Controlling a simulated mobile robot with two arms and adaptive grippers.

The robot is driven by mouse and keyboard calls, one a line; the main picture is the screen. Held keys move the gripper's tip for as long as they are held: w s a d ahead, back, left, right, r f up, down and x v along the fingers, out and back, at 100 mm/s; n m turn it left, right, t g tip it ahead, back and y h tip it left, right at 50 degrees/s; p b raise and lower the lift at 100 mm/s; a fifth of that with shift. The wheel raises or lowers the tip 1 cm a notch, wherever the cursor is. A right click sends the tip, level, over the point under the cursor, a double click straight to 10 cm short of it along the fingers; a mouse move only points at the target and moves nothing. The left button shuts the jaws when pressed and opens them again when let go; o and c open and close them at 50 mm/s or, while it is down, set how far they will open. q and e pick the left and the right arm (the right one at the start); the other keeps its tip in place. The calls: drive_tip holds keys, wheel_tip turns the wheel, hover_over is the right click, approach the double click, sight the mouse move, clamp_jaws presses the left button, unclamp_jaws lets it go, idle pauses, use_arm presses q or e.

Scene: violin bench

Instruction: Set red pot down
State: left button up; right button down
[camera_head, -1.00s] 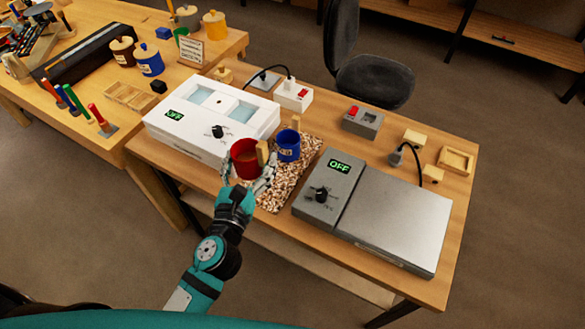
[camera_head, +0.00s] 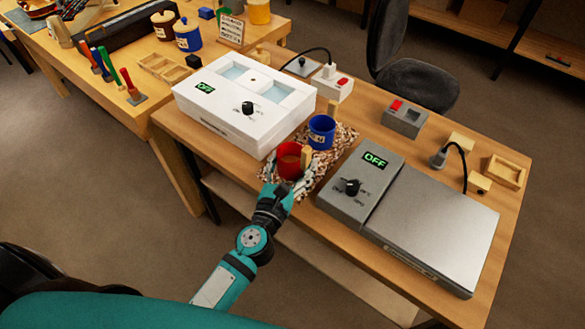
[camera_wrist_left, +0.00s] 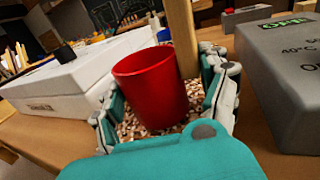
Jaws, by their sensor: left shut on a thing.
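The red pot (camera_head: 290,158) is upright at the near end of the speckled cork-like mat (camera_head: 334,152), with a wooden handle (camera_head: 306,157) on its right side. My left gripper (camera_head: 289,182) is shut on the red pot from the near side. In the left wrist view the red pot (camera_wrist_left: 150,88) stands between the two fingers, with the wooden handle (camera_wrist_left: 183,38) rising beside it. The pot's base is at or just above the mat; I cannot tell whether it touches. My right gripper is not in view.
A blue pot (camera_head: 321,133) stands on the mat just behind the red pot. A white water-bath unit (camera_head: 230,118) reading OFF is to the left. A grey hot plate (camera_head: 435,222), also OFF, is close on the right. The table's front edge lies just before the mat.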

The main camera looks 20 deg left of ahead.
use_arm(q)
drive_tip(key=shift+r, duration=0.1)
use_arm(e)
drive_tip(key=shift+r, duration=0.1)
use_arm(q)
drive_tip(key=o, duration=1.1)
drive_tip(key=shift+o, duration=0.2)
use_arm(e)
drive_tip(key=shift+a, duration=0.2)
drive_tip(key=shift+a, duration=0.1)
use_arm(q)
drive_tip(key=shift+r, duration=0.1)
drive_tip(key=s+b, duration=0.4)
drive_tip(key=s, duration=0.8)
drive_tip(key=shift+a, duration=0.2)
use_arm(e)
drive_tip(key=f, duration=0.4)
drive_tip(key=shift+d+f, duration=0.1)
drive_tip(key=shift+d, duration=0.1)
